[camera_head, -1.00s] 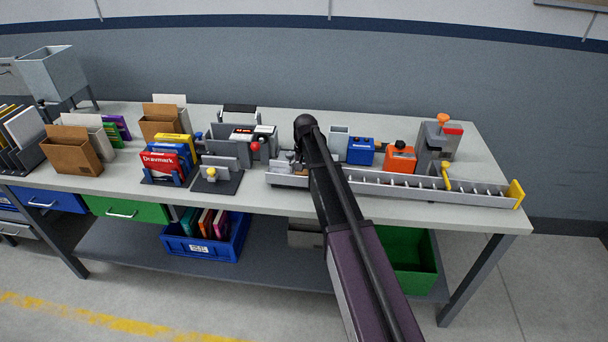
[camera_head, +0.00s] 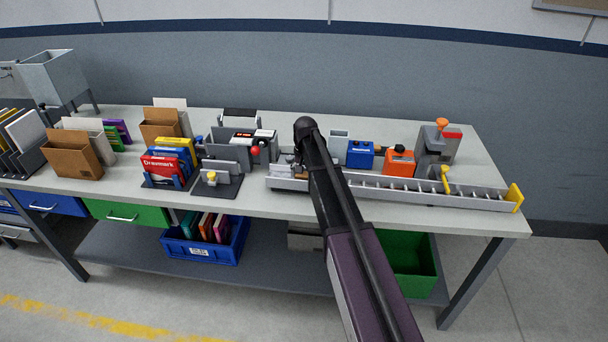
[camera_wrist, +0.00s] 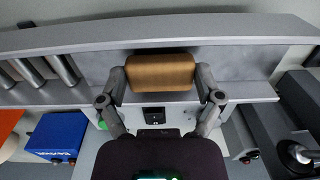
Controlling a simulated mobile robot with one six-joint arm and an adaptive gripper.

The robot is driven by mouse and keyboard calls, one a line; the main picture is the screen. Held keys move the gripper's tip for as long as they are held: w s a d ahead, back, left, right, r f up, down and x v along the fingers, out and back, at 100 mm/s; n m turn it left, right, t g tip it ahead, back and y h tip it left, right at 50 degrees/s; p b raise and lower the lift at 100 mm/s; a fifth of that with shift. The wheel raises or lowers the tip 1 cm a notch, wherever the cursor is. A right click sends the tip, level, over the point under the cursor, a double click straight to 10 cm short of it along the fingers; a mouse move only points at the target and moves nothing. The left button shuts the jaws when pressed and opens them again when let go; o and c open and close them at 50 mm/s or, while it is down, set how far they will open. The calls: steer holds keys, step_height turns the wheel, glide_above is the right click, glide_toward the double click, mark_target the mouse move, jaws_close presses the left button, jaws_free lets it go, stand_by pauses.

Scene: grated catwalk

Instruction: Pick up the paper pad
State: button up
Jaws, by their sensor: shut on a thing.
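The paper pad (camera_wrist: 160,71) shows in the wrist view as a brown block. It lies crosswise between my two fingertips, at the grey metal channel. My gripper (camera_wrist: 160,84) is shut on it, with one finger against each end. Whether the pad still rests on the channel floor I cannot tell. In the head view my gripper (camera_head: 294,164) is small and partly hidden behind my own arm, over the left end of the roller channel (camera_head: 400,188). The pad is mostly hidden there.
A blue box (camera_head: 360,154) and an orange box (camera_head: 399,162) stand behind the channel. A grey fixture (camera_head: 436,150) stands at the right. Left of my gripper is a dark plate with a yellow knob (camera_head: 211,177). The bench's front strip is clear.

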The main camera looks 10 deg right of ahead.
steer(key=shift+r+p, duration=1.35)
steer(key=shift+r, duration=0.2)
steer(key=s+r+p, duration=0.1)
steer(key=s, duration=1.5)
steer(key=shift+a, duration=0.4)
